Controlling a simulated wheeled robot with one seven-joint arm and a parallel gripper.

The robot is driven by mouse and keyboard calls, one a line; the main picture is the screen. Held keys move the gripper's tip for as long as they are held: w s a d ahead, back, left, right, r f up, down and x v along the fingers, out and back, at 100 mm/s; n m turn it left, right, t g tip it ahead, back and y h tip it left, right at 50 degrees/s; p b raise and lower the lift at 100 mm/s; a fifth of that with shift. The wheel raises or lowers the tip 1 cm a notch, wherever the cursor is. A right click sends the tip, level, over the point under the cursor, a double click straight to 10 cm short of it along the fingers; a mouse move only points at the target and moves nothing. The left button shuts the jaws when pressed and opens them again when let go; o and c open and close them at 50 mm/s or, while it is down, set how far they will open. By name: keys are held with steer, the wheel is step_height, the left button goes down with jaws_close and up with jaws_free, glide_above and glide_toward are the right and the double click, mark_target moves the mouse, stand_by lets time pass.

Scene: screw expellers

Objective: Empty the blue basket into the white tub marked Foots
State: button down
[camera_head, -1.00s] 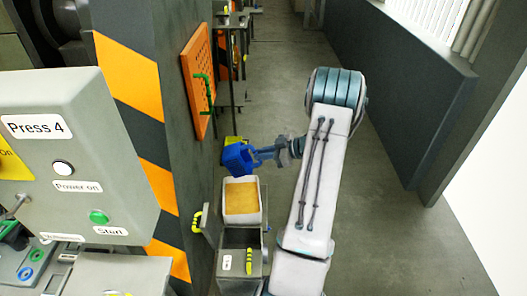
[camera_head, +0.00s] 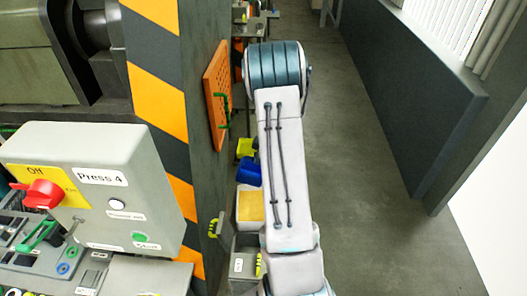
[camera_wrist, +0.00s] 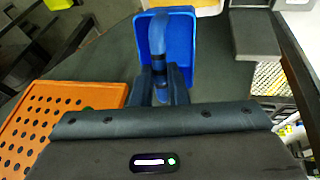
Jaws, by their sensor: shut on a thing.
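The blue basket (camera_head: 250,172) hangs just beyond the white tub (camera_head: 250,222) in the head view, partly hidden by my arm. In the wrist view, my gripper (camera_wrist: 162,88) is shut on the handle of the blue basket (camera_wrist: 183,48). The basket's contents cannot be made out. The tub holds a yellow-orange mass and its right side is behind my arm. A white rim with yellow inside, likely the tub, shows at the top of the wrist view (camera_wrist: 208,8). No Foots marking is readable.
A grey bin (camera_head: 244,246) with a small label stands nearer than the tub. A yellow container (camera_head: 244,147) is beyond the basket. A striped pillar (camera_head: 160,90) and an orange perforated panel (camera_head: 216,95) stand close on the left. The aisle floor (camera_head: 355,190) on the right is clear.

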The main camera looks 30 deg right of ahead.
mark_target(251, 158)
steer(key=shift+w+a+r+g+h, duration=0.3)
steer(key=shift+w+a+g+h, duration=0.2)
steer(key=shift+h, duration=0.2)
steer(key=shift+w+a+r+g+h, duration=0.25)
steer(key=shift+w+a+g+h, duration=0.1)
steer(key=shift+a+g+h, duration=0.25)
steer(key=shift+w+r+h, duration=0.1)
steer(key=shift+h, duration=0.2)
